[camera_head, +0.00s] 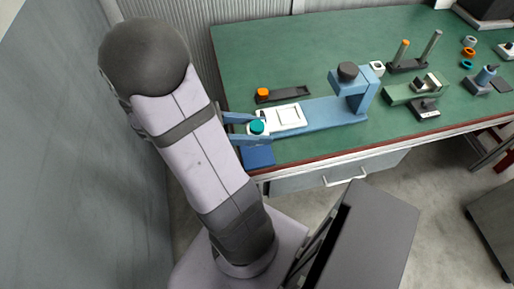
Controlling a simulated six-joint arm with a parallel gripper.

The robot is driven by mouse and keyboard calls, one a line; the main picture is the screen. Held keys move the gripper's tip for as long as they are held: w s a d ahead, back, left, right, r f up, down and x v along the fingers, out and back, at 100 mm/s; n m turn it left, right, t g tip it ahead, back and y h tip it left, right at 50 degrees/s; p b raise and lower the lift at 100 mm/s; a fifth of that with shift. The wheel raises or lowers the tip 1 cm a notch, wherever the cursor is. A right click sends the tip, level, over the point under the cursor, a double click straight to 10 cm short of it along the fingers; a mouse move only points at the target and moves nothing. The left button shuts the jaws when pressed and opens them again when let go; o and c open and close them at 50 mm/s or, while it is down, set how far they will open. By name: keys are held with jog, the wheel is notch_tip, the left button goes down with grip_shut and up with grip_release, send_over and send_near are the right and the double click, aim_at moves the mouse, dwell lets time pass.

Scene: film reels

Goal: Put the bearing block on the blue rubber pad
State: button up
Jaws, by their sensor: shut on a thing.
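My gripper (256,129) reaches in from the left over the near left corner of the green bench, its two blue fingers pointing right. It is shut on a small pale block with a round teal top (257,127), which I take to be the bearing block. The fingers hide part of its sides. The blue rubber pad (259,157) lies flat at the bench's near left corner, just below the gripper in the picture. The pad's visible part is bare. I cannot tell how high the block is held.
A blue press-like stand (335,112) with a white square tray (282,117) is right of the gripper. A dark strip with an orange piece (263,93) lies behind. A two-post rack (407,66), a green fixture (415,92) and rings (469,52) stand farther right. The bench's back middle is clear.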

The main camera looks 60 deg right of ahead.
aim_at(257, 154)
jog(key=shift+f+b, duration=0.6)
jog(key=shift+f, duration=3.2)
jog(key=shift+f, duration=0.15)
jog(key=o, duration=1.2)
jog(key=v, duration=1.2)
